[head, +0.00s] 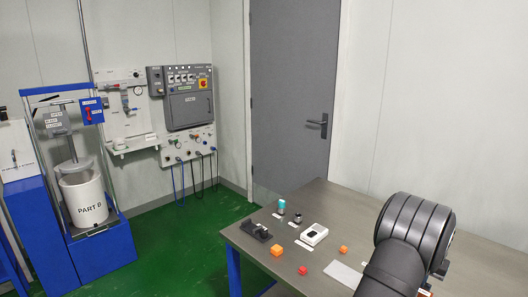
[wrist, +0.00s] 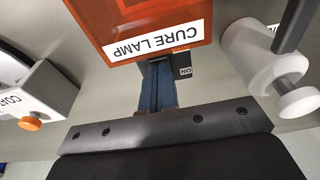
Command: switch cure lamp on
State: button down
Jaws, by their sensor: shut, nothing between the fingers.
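The cure lamp (wrist: 150,22) is an orange translucent box with a white label reading CURE LAMP, upside down at the top of the wrist view. A small black switch (wrist: 181,58) with an ON label sits at its near edge, just right of my fingertips. My gripper (wrist: 157,68) is shut and empty, its blue fingers together at the lamp's near edge beside the switch. The fingers partly cover the switch, and I cannot tell whether they touch it. In the head view my dark arm covers most of the lamp's area, and my fingers are hidden.
A white cylindrical fitting (wrist: 262,62) stands close on the right in the wrist view. A white box with an orange knob (wrist: 30,123) is on the left.

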jog(key=shift+f, duration=0.25)
jog(key=shift+r, duration=3.55)
jog(key=shift+f, duration=0.1)
notch_tip(320, 180, down, 7)
jog(key=shift+r, duration=0.1)
jog(key=shift+r, duration=0.1)
